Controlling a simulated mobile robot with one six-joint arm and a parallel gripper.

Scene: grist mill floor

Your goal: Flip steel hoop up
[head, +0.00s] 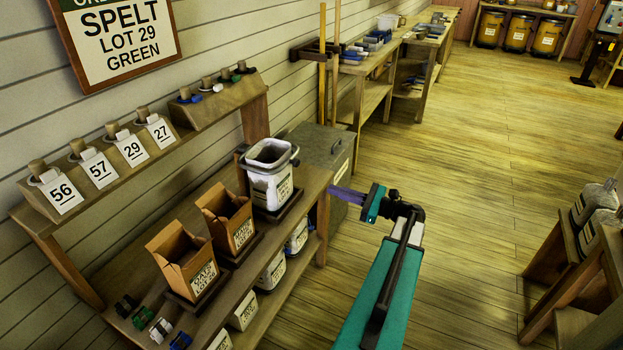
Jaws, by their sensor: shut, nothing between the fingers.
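A white square bin (271,190) with a printed label stands open on the bench at its right end, with dark lugs on its sides at the rim. A thin grey hoop (268,170) seems to lie low along the bin's rim; its exact angle is too small to tell. My gripper (338,193) is to the right of the bin, clear of it, pointing left toward the bench end. Its fingers are together with nothing between them.
Two open cardboard boxes (186,262) stand left of the bin on dark trays. A sloped rack with number cards (131,148) is behind them. A grey chest (318,146) stands beyond the bench. Wooden floor (470,130) is clear to the right.

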